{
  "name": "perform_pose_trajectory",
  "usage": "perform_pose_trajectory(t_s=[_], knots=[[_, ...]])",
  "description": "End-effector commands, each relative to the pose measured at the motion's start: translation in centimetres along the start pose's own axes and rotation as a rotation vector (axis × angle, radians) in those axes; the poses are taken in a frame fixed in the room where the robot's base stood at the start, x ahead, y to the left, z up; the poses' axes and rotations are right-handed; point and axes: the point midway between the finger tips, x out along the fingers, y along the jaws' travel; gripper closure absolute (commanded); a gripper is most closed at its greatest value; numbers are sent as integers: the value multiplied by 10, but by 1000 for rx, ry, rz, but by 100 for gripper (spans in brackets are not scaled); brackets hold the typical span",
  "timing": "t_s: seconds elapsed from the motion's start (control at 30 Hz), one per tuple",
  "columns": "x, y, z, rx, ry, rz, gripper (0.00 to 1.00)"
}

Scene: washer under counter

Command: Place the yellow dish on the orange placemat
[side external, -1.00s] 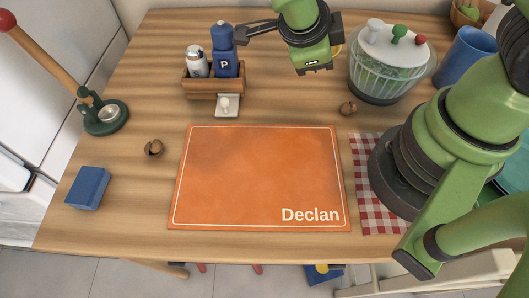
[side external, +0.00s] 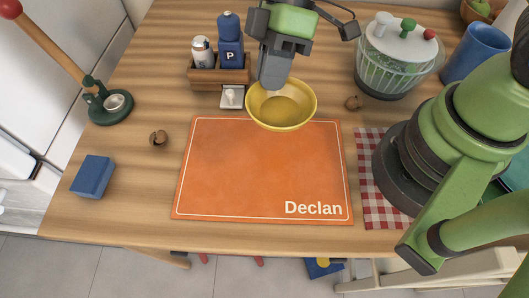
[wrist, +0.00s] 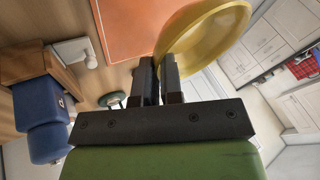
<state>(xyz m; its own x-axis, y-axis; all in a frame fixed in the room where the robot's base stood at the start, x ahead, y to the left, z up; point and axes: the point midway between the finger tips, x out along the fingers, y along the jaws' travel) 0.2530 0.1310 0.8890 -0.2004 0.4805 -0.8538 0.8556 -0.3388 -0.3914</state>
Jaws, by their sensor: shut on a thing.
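The yellow dish (side external: 283,106) is a round open bowl. My gripper (side external: 272,86) is shut on its rim, at the dish's far left side in the side view. The dish appears held up above the table, over the back edge of the orange placemat (side external: 255,170). The placemat lies flat and bare, with a pale border and the name "Declan". In the wrist view the gripper fingers (wrist: 159,82) pinch the rim of the dish (wrist: 205,42), and the placemat (wrist: 130,22) shows beyond it.
A salad spinner (side external: 395,62) stands back right. Walnuts (side external: 158,138), a blue block (side external: 92,176) and a checked cloth (side external: 378,190) surround the placemat.

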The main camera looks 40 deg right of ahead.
Motion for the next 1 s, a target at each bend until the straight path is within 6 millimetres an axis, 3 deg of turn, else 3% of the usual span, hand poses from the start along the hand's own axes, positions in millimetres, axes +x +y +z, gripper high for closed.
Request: perform_pose_trajectory(t_s=[0.2,0.63,1.0], knots=[[33,15,12,28,6,3,100],[79,36,30,23,7,4,100],[84,38,32,20,8,7,100]])
